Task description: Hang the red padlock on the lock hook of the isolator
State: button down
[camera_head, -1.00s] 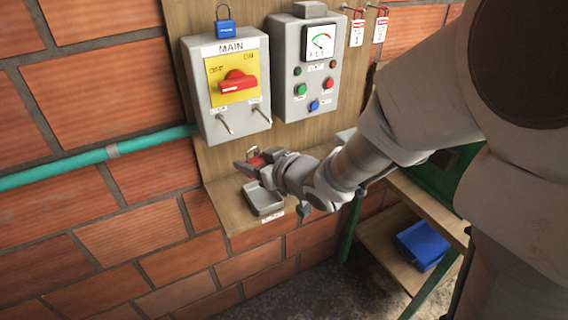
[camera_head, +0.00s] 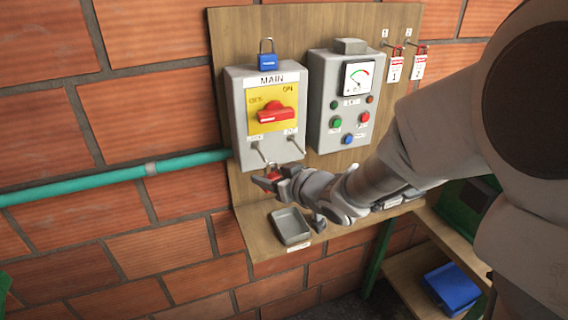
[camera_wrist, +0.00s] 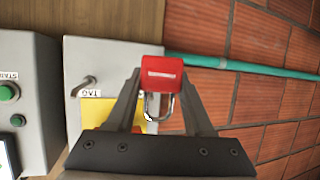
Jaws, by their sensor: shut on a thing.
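The red padlock (camera_head: 274,174) is held in my gripper (camera_head: 266,180), just below the hooks of the isolator (camera_head: 240,135). In the wrist view the padlock (camera_wrist: 162,72) sits between the two fingertips (camera_wrist: 160,82), its metal shackle pointing down the picture. The isolator is a grey box marked MAIN with a red handle (camera_head: 275,113) on a yellow plate. Two metal hooks stick out from its lower front: the left hook (camera_head: 260,154), its label too small to read, and the right hook (camera_head: 295,146). The wrist view shows the TAG hook (camera_wrist: 85,85); the other hook is hidden there.
A blue padlock (camera_head: 267,63) is on top of the isolator. A grey control box (camera_head: 318,120) with buttons and a dial stands to its right. An empty grey tray (camera_head: 290,228) is on the shelf below. Tags (camera_head: 395,68) hang at the right. A teal pipe (camera_head: 110,178) runs left.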

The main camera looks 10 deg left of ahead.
jog(key=shift+w+a+f+b, duration=0.1)
jog(key=shift+w+a+f, duration=0.1)
jog(key=shift+w+a, duration=0.4)
jog(key=shift+w+a+f+b, duration=0.1)
jog(key=shift+w+a+f, duration=0.2)
jog(key=shift+w, duration=0.55)
jog(key=shift+w+a+f+b, duration=0.15)
jog(key=shift+w+a, duration=0.3)
jog(key=shift+w, duration=0.3)
jog(key=shift+c, duration=1)
grip_release()
